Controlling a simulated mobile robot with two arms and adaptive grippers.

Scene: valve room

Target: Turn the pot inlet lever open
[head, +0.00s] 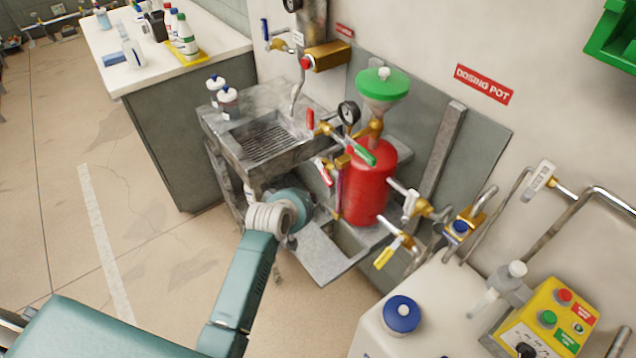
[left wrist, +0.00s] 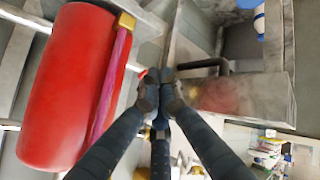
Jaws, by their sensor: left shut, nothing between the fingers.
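The red dosing pot (head: 368,182) stands against the wall with a green funnel lid (head: 382,84) on top. Levers around it include a green lever (head: 358,152), an upright red lever (head: 310,120), a lower red lever (head: 324,173), a white lever (head: 410,202) and a yellow lever (head: 386,254). I cannot tell which one is the pot inlet lever. My left gripper (left wrist: 160,90) is shut and empty, beside the red pot (left wrist: 65,85) in the left wrist view. My own wrist mostly hides it in the head view. My right gripper is not in view.
A metal sink (head: 265,140) stands left of the pot, and a metal tray (head: 318,262) lies below it. A white container with a blue cap (head: 402,315) and a yellow control box (head: 550,325) are at the lower right. Open floor lies left.

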